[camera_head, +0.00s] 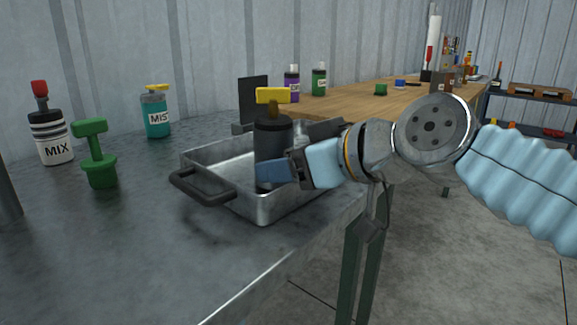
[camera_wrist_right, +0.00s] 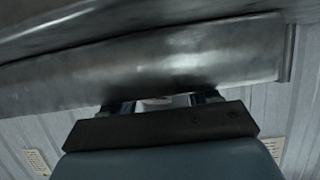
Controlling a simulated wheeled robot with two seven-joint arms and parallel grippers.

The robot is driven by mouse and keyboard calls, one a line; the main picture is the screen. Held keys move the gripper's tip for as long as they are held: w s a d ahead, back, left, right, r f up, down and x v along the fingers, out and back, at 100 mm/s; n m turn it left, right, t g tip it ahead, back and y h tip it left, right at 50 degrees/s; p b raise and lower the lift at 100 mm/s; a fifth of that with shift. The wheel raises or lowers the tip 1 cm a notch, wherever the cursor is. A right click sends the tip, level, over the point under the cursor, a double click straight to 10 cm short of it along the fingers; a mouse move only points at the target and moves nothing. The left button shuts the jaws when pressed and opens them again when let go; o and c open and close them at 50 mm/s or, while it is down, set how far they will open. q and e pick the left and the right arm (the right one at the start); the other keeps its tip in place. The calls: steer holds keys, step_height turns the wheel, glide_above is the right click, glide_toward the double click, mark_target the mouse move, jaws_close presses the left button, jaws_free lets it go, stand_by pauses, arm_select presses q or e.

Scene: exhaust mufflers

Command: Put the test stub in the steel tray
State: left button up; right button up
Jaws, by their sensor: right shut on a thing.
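A dark grey cylinder with a yellow T-shaped top (camera_head: 272,138), which looks like the test stub, stands upright inside the outline of the steel tray (camera_head: 240,205). My right gripper (camera_head: 274,173) is shut on its lower part, reaching in from the right over the tray's rim. I cannot tell whether its base touches the tray floor. In the right wrist view, a large grey metal surface fills the top and my gripper's fingers (camera_wrist_right: 160,102) are partly hidden; the held thing is not clear there. My left gripper is not in view.
A green T-handled piece (camera_head: 100,160), a MIX bottle (camera_head: 52,138) and a teal spray bottle (camera_head: 155,113) stand left of the tray on the grey bench (camera_head: 130,245). Purple (camera_head: 292,82) and green (camera_head: 319,79) bottles stand behind. The bench front is clear.

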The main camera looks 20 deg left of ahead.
step_height(320, 180, down, 2)
steer(key=shift+f, duration=0.1)
steer(key=o, duration=1.2)
steer(key=shift+o, duration=0.2)
steer(key=shift+a+r, duration=0.1)
steer(key=shift+r, duration=0.2)
steer(key=shift+r+p, duration=0.5)
steer(key=shift+p, duration=0.1)
steer(key=v, duration=1.2)
steer(key=shift+r, duration=0.25)
